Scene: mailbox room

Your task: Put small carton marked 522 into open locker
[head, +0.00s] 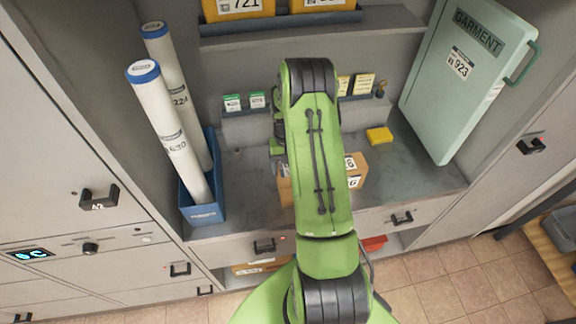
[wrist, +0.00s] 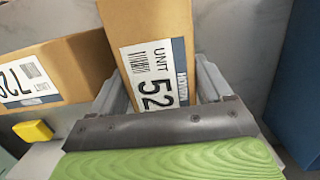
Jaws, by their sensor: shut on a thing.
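The small carton (wrist: 150,25) is brown, with a white label reading "UNIT 52"; the last digit is hidden at the gripper's edge. In the wrist view my gripper (wrist: 160,78) has one finger on each side of it and is shut on it. In the head view my green arm covers the gripper; a brown carton side (head: 285,188), likely the same one, shows left of the arm, low over the grey counter (head: 245,180). No open locker can be made out with certainty; low openings show under the counter.
A second brown carton (wrist: 60,65) marked "72" lies beside the held one. A yellow block (head: 379,135) is on the counter. A blue bin (head: 205,212) with tall white tubes (head: 170,140) stands left. A green garment case (head: 465,75) leans right. A red item (head: 374,243) sits in a low opening.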

